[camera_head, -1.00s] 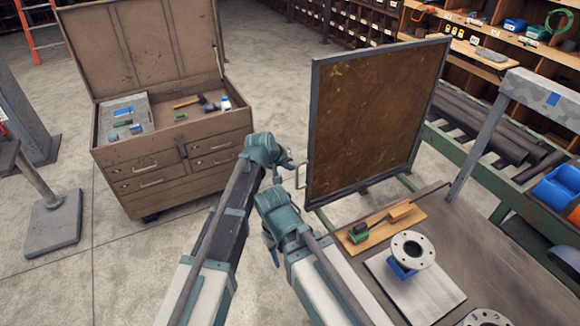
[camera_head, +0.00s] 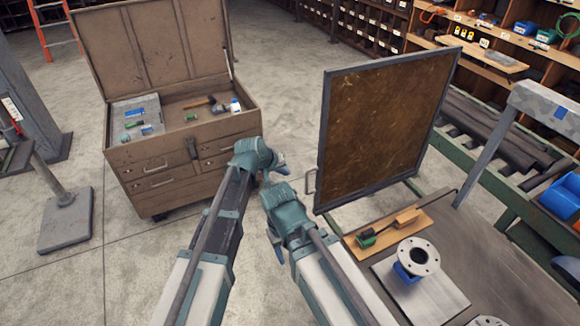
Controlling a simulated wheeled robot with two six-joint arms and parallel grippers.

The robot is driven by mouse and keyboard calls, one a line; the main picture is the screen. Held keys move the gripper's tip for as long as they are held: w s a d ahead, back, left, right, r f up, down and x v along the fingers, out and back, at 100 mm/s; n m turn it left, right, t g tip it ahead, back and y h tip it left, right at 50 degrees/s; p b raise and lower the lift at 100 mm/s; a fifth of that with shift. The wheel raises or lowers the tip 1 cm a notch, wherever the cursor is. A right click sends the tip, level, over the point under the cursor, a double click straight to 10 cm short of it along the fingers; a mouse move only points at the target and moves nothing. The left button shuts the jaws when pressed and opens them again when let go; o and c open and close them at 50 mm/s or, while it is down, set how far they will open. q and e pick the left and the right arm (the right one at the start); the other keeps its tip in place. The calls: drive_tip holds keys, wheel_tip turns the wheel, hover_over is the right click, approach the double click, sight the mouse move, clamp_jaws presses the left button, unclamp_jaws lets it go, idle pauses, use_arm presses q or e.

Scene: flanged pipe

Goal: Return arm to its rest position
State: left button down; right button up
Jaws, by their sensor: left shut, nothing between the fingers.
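My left arm reaches in from the bottom left, and its teal wrist stands in front of the tool chest. My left gripper (camera_head: 278,166) is shut and empty, beyond the wrist and small in view. My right arm comes in from the bottom, close beside the left one. My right gripper (camera_head: 275,246) is mostly hidden under its teal wrist, and its jaws cannot be made out. A grey flange (camera_head: 420,256) with bolt holes sits on a blue support on a light plate (camera_head: 440,302), right of both arms and apart from them.
An open brown tool chest (camera_head: 165,175) stands ahead on the left. A dark framed panel (camera_head: 375,125) rises right of the grippers. A wooden board (camera_head: 390,228) with brushes lies on the workbench (camera_head: 490,260). A pipe rack (camera_head: 490,135) is behind.

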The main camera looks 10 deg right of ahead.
use_arm(q)
drive_tip(key=p+v, duration=0.2)
drive_tip(key=v, duration=0.3)
drive_tip(key=shift+a+p, duration=0.2)
drive_tip(key=shift+p, duration=0.2)
use_arm(e)
wheel_tip(320, 180, up, 4)
drive_tip(key=shift+a, duration=0.15)
use_arm(q)
drive_tip(key=shift+w, duration=0.1)
drive_tip(key=s+a+f+g+y, duration=0.2)
drive_tip(key=s+a+y, duration=0.1)
drive_tip(key=s+a, duration=0.7)
drive_tip(key=s+a+f+g+y, duration=0.2)
drive_tip(key=s+a, duration=0.7)
drive_tip(key=a, duration=0.3)
drive_tip(key=s+d+f+m+g+y+b, duration=0.1)
drive_tip(key=s+d+f+m+b, duration=0.2)
drive_tip(key=s+d+f+b, duration=0.3)
drive_tip(key=d+f+b, duration=0.4)
drive_tip(key=f+b, duration=0.2)
drive_tip(key=f, duration=0.1)
drive_tip(key=shift+d+m+g+b, duration=0.2)
drive_tip(key=shift+m+g+b, duration=0.1)
drive_tip(key=shift+m, duration=0.1)
use_arm(e)
wheel_tip(320, 180, down, 13)
drive_tip(key=shift+r, duration=0.2)
